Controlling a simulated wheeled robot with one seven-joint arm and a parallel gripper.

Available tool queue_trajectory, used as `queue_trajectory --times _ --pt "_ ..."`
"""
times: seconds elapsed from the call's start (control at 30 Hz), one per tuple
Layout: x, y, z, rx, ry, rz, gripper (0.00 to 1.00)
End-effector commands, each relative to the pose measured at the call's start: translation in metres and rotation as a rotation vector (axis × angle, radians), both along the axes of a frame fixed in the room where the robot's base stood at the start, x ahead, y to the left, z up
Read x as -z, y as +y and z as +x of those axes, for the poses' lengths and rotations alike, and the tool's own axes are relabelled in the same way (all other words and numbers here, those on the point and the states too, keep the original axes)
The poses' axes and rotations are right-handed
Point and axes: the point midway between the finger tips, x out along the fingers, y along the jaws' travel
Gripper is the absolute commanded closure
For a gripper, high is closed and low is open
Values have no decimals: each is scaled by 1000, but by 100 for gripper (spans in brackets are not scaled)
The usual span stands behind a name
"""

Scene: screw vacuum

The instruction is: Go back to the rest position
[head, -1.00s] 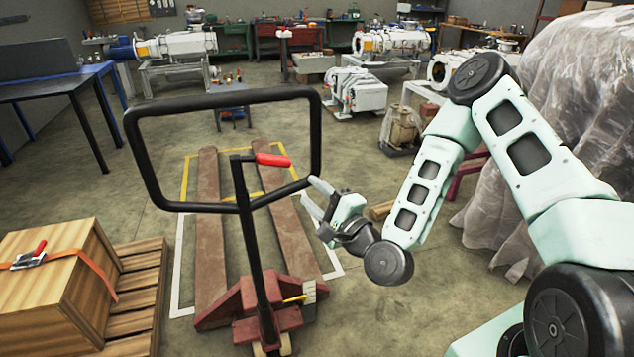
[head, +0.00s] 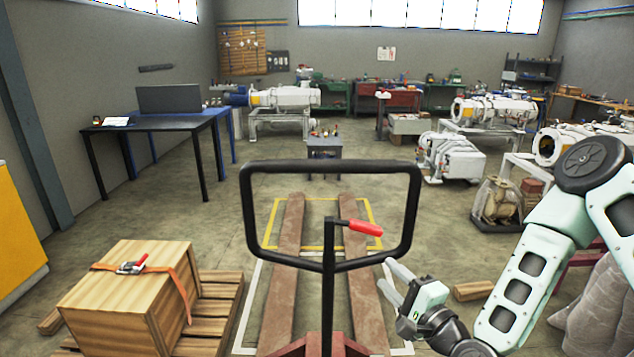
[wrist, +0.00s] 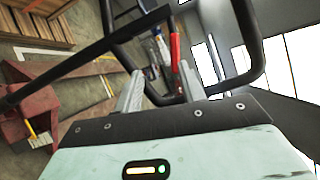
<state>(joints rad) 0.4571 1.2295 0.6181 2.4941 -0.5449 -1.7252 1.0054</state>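My gripper (head: 385,274) is at the lower right of the head view, just right of the pallet truck's black loop handle (head: 249,215). In the wrist view my gripper (wrist: 160,80) shows two grey fingers spread apart with nothing held between them. The red lever (head: 365,227) on the handle is above and left of the fingers in the head view. In the wrist view the red lever (wrist: 175,52) appears beyond the fingertips, and I cannot tell the exact gap.
The pallet truck's forks (head: 284,270) lie inside yellow and white floor lines. A strapped wooden crate (head: 120,305) sits on a pallet (head: 220,300) at the left. A dark table (head: 150,124) and machines stand further back. Open floor (head: 180,225) lies behind the crate.

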Motion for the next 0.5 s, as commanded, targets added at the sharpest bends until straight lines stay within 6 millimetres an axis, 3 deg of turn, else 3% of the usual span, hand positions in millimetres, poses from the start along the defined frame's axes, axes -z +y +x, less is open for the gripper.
queue_trajectory --times 0.1,0.2,0.33,0.5 --pt "3 40 -6 -180 29 -262 60" --pt "10 67 -19 -342 59 -521 60" --pt "16 87 -41 -532 90 -836 60" --pt "9 93 -80 -762 129 -1200 60"
